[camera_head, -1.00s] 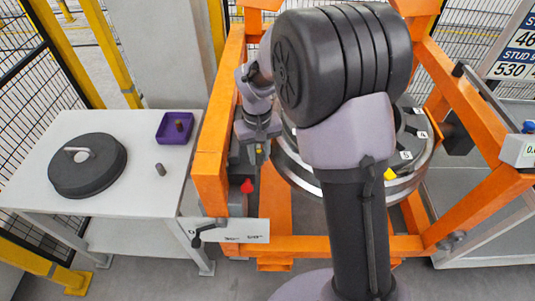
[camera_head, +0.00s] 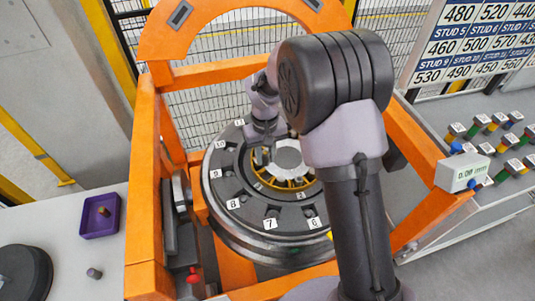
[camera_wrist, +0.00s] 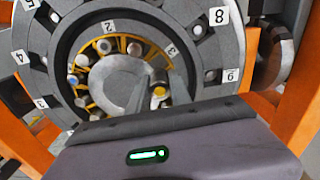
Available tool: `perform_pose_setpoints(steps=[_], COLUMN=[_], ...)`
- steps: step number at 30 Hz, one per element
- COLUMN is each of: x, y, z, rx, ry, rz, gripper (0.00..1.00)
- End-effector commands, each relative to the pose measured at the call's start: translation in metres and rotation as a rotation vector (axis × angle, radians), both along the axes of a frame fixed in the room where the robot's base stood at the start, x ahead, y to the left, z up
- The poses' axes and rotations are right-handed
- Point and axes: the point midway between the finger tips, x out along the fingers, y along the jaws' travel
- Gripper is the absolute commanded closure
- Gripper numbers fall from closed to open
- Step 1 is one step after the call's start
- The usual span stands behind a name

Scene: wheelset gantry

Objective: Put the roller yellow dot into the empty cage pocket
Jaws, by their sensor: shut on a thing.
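My gripper (camera_head: 262,157) is over the inner part of the round wheel hub (camera_head: 231,217) in the head view. In the wrist view it is shut on a roller with a yellow mark on its end (camera_wrist: 160,91). The roller is close to the lower right of the yellow cage (camera_wrist: 97,102); I cannot tell whether it touches it. The cage also shows in the head view (camera_head: 291,183), partly hidden by my arm. Several grey, white and brown rollers sit around the cage. I cannot clearly tell which pocket is empty.
Orange gantry beams (camera_head: 146,195) frame the hub. A purple tray (camera_head: 85,222) with a brown roller (camera_head: 103,211), a loose grey roller (camera_head: 94,273) and a dark round cover (camera_head: 22,272) are on the white table. A panel of colored studs (camera_head: 490,137) is at right.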

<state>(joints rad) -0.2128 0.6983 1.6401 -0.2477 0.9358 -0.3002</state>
Motion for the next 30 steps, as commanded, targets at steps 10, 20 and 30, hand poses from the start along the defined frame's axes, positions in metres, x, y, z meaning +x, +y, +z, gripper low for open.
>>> perform_pose_setpoints(steps=[10,20,30], x=[0.000,0.000,0.000], y=[0.000,0.000,0.000], z=[-0.017,-0.056,-0.058], rx=[0.000,0.000,0.000], ry=[0.000,0.001,0.000], rz=[0.000,0.000,0.000], gripper=[1.00,1.00,1.00])
